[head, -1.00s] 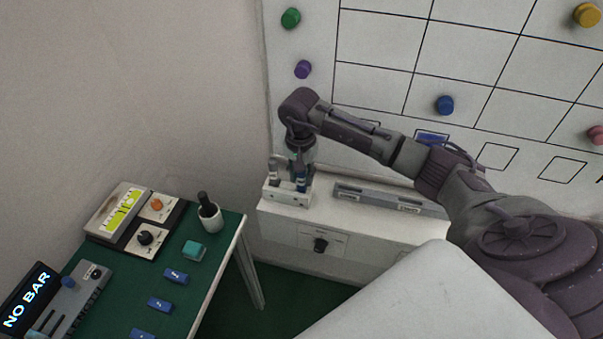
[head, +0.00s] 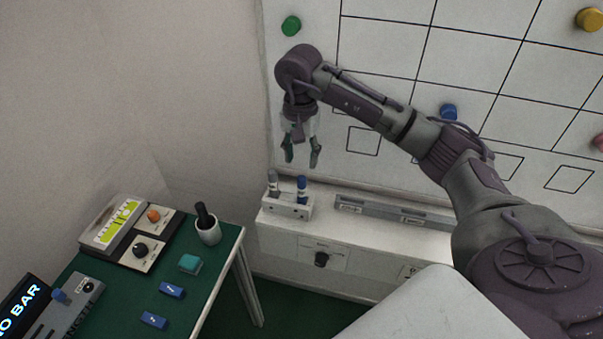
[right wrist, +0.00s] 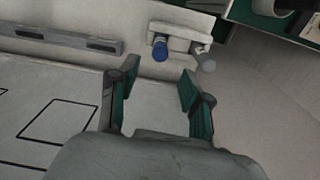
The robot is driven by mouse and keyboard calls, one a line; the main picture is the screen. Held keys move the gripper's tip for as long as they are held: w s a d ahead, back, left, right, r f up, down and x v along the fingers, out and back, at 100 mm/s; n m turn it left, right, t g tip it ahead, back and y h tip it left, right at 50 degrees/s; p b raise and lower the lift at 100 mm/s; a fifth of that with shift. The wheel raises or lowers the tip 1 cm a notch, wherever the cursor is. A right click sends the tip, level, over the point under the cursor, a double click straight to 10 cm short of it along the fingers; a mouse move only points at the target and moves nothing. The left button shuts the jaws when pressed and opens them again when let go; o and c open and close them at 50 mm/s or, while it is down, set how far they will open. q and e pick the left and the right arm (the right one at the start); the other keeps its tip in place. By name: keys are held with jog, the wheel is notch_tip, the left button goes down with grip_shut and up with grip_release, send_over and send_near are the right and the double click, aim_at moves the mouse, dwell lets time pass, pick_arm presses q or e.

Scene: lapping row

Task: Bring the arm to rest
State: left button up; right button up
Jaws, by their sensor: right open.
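My right arm reaches in from the right in the head view. Its right gripper (head: 301,163) points down, open and empty, above a white pen holder (head: 288,208) on the ledge. A blue-capped marker (head: 302,189) and a grey marker (head: 273,183) stand upright in the holder, below and apart from the fingertips. In the right wrist view the open fingers (right wrist: 156,82) have nothing between them, and the blue cap (right wrist: 160,48) and grey cap (right wrist: 207,65) lie beyond them. My left gripper is not in view.
A whiteboard (head: 385,45) with a black grid and coloured magnets is behind the arm. A grey bar (head: 392,212) lies on the ledge (head: 345,236). A green table (head: 215,262) at lower left carries a cup (head: 208,229), devices and small blue blocks.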

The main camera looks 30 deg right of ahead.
jog(key=shift+r, duration=0.8)
